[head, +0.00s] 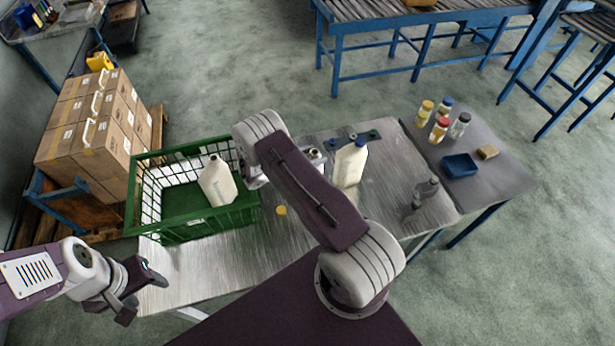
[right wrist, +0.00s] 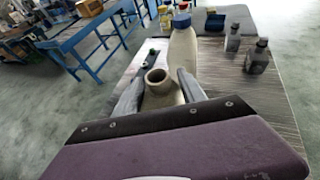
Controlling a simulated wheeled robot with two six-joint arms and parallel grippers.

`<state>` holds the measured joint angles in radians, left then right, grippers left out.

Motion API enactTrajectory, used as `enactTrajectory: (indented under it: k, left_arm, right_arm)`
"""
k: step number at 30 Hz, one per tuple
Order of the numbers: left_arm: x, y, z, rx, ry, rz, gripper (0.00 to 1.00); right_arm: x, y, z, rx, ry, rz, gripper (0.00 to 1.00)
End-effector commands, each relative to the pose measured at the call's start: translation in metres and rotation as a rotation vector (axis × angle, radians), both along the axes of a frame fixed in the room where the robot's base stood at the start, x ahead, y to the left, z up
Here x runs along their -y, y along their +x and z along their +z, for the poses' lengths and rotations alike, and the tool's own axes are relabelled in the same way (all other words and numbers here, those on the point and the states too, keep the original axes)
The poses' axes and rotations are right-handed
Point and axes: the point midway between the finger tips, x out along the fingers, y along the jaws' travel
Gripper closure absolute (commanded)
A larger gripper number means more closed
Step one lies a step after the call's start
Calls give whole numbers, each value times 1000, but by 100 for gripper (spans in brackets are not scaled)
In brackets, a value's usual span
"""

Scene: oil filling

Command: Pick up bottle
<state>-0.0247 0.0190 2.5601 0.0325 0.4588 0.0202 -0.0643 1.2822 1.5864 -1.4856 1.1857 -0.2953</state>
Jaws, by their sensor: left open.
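An uncapped pale bottle (right wrist: 162,92) stands between the two fingers of my right gripper (right wrist: 160,80) in the right wrist view. The fingers lie close along its sides; whether they press on it cannot be told. In the head view my right arm hides most of this bottle and the gripper; only an open neck (head: 316,155) shows beside the arm. A white bottle with a blue cap (head: 350,164) stands just right of it. Another white bottle (head: 217,182) leans inside the green crate (head: 186,235). My left gripper (head: 130,300) is open and empty by the table's front left corner.
The metal table (head: 270,250) carries a small yellow cap (head: 281,210) and grey bottles (head: 422,192) at right. A side table (head: 500,185) holds several jars and a blue tray (head: 459,165). Cardboard boxes (head: 95,130) stand on a pallet at left. The table's front is clear.

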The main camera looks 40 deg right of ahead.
Motion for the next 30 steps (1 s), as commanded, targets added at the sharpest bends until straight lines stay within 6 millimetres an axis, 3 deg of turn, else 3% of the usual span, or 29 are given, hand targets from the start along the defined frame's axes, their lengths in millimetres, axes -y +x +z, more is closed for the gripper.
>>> enactTrajectory:
  k: [11, 17, 30]
  left_arm:
    - [0, 0, -3, 0, 0, 0, 46]
    - [0, 0, -17, 0, 0, 0, 46]
    - [0, 0, -40, 0, 0, 0, 46]
  right_arm:
    - [0, 1, 6, 2, -1, 0, 100]
    - [0, 1, 38, 7, 0, -1, 100]
    - [14, -96, 97, 3, -1, -1, 100]
